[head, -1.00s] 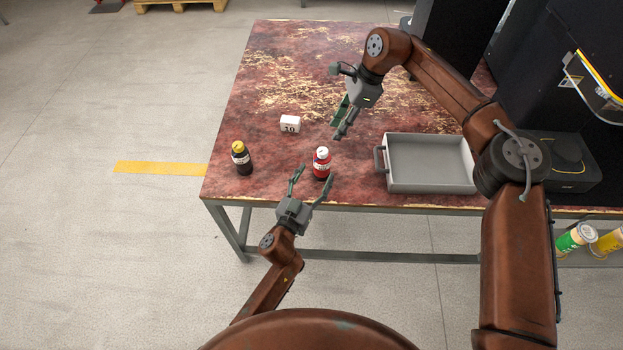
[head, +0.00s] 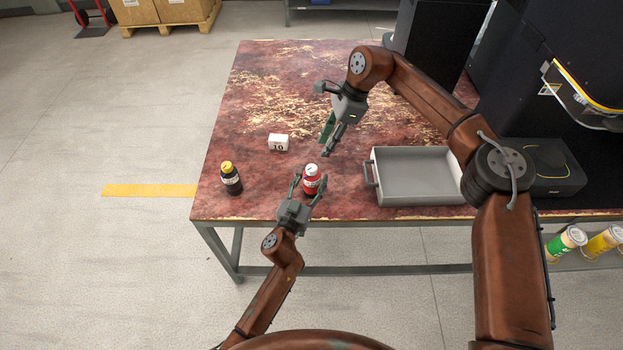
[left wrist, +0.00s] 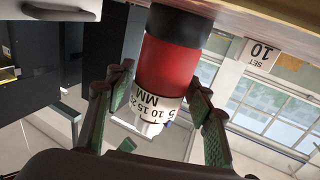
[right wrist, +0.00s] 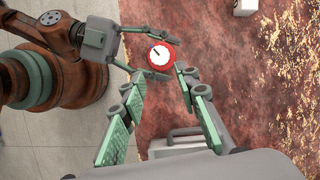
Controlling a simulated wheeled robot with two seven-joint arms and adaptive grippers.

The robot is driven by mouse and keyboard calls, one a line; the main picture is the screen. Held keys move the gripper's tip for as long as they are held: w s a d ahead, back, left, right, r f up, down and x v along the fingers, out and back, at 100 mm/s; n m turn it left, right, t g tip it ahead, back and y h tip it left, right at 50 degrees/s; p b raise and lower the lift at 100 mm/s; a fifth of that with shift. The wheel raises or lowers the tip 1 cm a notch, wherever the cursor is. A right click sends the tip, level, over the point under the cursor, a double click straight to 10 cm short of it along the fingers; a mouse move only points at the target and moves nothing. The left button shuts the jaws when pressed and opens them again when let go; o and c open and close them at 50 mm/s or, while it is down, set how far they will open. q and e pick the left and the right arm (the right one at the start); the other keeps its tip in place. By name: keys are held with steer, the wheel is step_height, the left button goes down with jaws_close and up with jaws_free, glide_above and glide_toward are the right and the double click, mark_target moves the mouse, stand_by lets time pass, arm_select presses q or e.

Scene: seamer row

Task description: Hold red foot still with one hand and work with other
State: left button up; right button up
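The red foot (head: 311,180) stands upright near the table's front edge, with a white top that has a dark mark. In the left wrist view the red foot (left wrist: 168,65) has a dark base and a white ring with numbers and "MM". My left gripper (head: 307,183) is open, its fingers on either side of the foot; a gap shows on at least one side. My right gripper (head: 328,147) is open and empty, just behind and above the foot. In the right wrist view the red foot (right wrist: 161,55) is beyond its fingertips.
A dark foot with a yellow top (head: 231,178) stands to the left. A white block marked 10 (head: 278,142) sits behind. A grey tray (head: 418,199) with a handle lies to the right. The back left of the table (head: 265,75) is clear.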

arm_select(q)
steer(key=c, duration=0.9)
arm_select(e)
steer(key=shift+o, duration=0.8)
steer(key=shift+f, duration=0.1)
steer(key=shift+o, duration=1.1)
steer(key=s+a+f+m+y, duration=0.1)
steer(key=s+a+f+y, duration=0.1)
steer(key=a, duration=0.4)
step_height(320, 180, down, 3)
steer(key=shift+s+r+g, duration=0.15)
steer(key=shift+s+g, duration=0.15)
steer(key=shift+s, duration=0.2)
steer(key=s+a+f+m+t+y, duration=0.1)
steer(key=s+a+m+y, duration=0.95)
steer(key=a+m, duration=0.3)
steer(key=w+r+m+t+y, duration=0.1)
steer(key=r+m+t+y, duration=0.15)
steer(key=m, duration=0.45)
steer(key=m+t+h, duration=0.9)
steer(key=m+t, duration=0.4)
steer(key=m, duration=1.5)
glide_toward(315, 173)
steer(key=shift+n, duration=0.25)
steer(key=x, duration=1.2)
